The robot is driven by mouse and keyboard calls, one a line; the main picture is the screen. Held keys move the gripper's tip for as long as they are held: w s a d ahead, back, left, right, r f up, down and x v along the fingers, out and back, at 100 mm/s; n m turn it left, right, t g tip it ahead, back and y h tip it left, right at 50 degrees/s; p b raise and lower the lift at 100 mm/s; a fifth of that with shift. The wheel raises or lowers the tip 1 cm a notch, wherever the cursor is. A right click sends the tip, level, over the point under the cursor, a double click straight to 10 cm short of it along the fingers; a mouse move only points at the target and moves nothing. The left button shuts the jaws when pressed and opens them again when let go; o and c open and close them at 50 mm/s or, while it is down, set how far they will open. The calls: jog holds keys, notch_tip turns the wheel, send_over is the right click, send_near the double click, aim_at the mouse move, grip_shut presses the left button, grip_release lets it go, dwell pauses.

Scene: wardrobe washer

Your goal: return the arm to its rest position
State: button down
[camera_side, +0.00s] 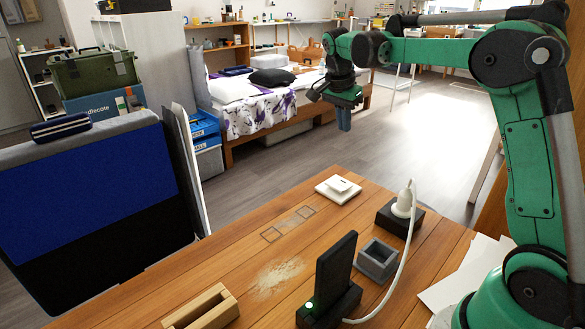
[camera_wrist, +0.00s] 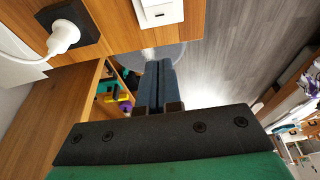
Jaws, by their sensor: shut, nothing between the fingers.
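My green arm reaches in from the right in the side view. My gripper (camera_side: 344,119) hangs high above the level of the wooden table (camera_side: 225,258), beyond its far edge, with its fingers pointing down. The fingers are together and hold nothing. In the wrist view my gripper (camera_wrist: 159,72) shows two dark blue fingers side by side, shut. It touches nothing.
The table carries a white switch (camera_side: 338,189), a black socket with a white plug (camera_side: 403,206), a grey square holder (camera_side: 377,260), a black upright device (camera_side: 331,275) and a wooden block (camera_side: 201,308). A blue partition (camera_side: 90,190) stands left. The air around the gripper is clear.

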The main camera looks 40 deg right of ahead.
jog(key=s+a+f+n+t+y, duration=0.1)
jog(key=s+a+n+t, duration=0.2)
jog(key=s+a+n, duration=0.3)
jog(key=s+a+f+n+t+y, duration=0.1)
jog(key=s+a+n+t, duration=0.3)
jog(key=a+n, duration=0.7)
jog(key=shift+s+a+f+n+y, duration=0.25)
jog(key=shift+s+n+y, duration=0.25)
jog(key=shift+s, duration=0.75)
